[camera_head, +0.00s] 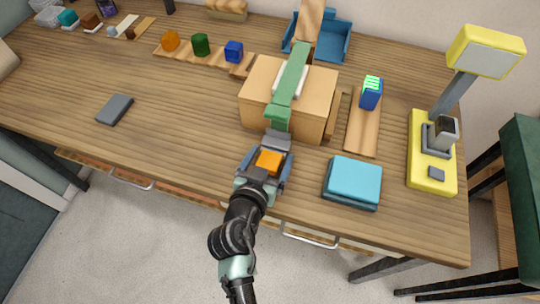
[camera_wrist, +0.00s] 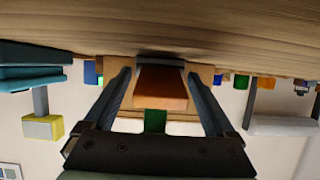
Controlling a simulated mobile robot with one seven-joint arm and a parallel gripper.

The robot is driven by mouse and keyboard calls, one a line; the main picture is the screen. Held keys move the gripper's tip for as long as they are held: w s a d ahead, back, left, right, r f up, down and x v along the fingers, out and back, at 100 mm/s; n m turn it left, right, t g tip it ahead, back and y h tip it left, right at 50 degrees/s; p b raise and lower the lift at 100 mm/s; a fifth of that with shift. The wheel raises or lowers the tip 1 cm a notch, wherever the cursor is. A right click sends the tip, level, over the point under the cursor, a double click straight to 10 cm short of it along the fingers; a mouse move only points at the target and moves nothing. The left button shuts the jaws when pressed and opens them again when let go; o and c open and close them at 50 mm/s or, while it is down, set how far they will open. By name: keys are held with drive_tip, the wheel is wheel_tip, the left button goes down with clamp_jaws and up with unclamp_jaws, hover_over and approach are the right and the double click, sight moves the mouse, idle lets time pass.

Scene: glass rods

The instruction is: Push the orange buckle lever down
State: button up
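The orange buckle lever (camera_head: 268,161) is a small block at the front of a light wooden box (camera_head: 312,108). A green strap (camera_head: 290,80) runs over the box top, and a dark grey buckle part (camera_head: 277,142) sits just beyond the lever. My gripper (camera_head: 267,155) is open at the front of the box, one finger on each side of the lever. The wrist view is upside down; there the lever (camera_wrist: 160,88) lies between the two fingers (camera_wrist: 160,85), with narrow gaps visible at its sides. Whether the gripper touches the lever cannot be told.
A teal folded stack (camera_head: 352,182) lies to the right, near the front edge. A dark flat box (camera_head: 115,109) lies left. The table between it and the wooden box is clear.

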drive_tip(key=c, duration=1.3)
drive_tip(key=f+b, duration=0.1)
drive_tip(key=b, duration=0.3)
drive_tip(key=shift+t, duration=0.4)
drive_tip(key=shift+c, duration=0.2)
drive_tip(key=shift+b, duration=0.6)
drive_tip(key=t+b, duration=0.1)
drive_tip(key=b, duration=0.2)
drive_tip(key=shift+s+f+h+b, duration=0.1)
drive_tip(key=shift+h+b, duration=0.2)
drive_tip(key=shift+b, duration=0.05)
drive_tip(key=shift+r+t+b, duration=0.2)
drive_tip(key=shift+t+b, duration=0.1)
drive_tip(key=shift+b, duration=0.5)
drive_tip(key=shift+r, duration=0.1)
drive_tip(key=o, duration=1.4)
